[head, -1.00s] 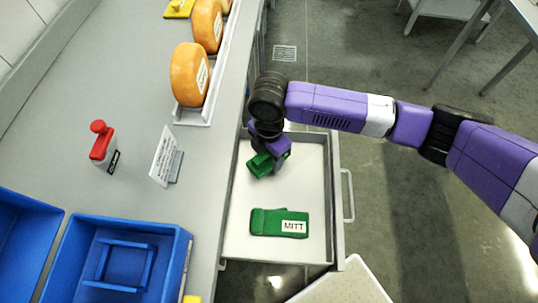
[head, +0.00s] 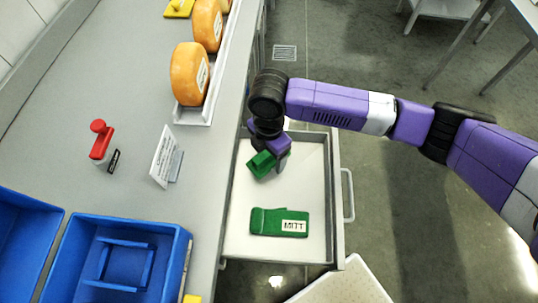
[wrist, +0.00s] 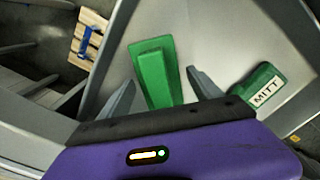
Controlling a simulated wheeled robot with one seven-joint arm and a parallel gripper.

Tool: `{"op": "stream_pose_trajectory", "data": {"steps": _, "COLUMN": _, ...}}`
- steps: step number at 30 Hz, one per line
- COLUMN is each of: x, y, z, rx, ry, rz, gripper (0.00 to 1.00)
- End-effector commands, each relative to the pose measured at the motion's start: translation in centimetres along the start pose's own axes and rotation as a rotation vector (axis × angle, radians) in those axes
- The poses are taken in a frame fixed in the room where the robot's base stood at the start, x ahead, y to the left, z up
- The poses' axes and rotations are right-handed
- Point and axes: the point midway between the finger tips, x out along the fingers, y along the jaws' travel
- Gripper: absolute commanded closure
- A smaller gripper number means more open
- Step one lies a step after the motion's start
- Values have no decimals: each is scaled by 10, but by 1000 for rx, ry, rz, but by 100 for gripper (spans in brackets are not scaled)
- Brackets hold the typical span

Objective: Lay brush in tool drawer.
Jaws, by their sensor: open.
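The tool drawer (head: 305,180) is pulled out from under the counter, with a pale floor. A green block-shaped thing, which I take for the brush (head: 262,163), is in the far part of the drawer, partly hidden by my gripper (head: 272,166). In the wrist view the brush (wrist: 153,72) shows between the two grey fingers of my gripper (wrist: 160,80). The fingers are open, with gaps visible on both sides of it. I cannot tell whether it rests fully on the drawer floor.
A green mitt (head: 279,222) labelled MITT lies in the near part of the drawer. On the counter are orange cheese wheels (head: 188,73), a white sign (head: 165,158), a red-topped bottle (head: 101,142) and blue bins (head: 120,265). Drawer floor around the mitt is clear.

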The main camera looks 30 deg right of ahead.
Motion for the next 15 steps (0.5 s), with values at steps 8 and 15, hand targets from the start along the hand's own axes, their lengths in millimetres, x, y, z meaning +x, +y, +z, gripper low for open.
{"op": "stream_pose_trajectory", "data": {"steps": 8, "x": -55, "y": 1, "z": 0, "rx": -3, "ry": -1, "rz": 4, "gripper": 26}}
{"op": "stream_pose_trajectory", "data": {"steps": 15, "x": -95, "y": 0, "z": 0, "rx": -1, "ry": -1, "rz": 3, "gripper": 26}}
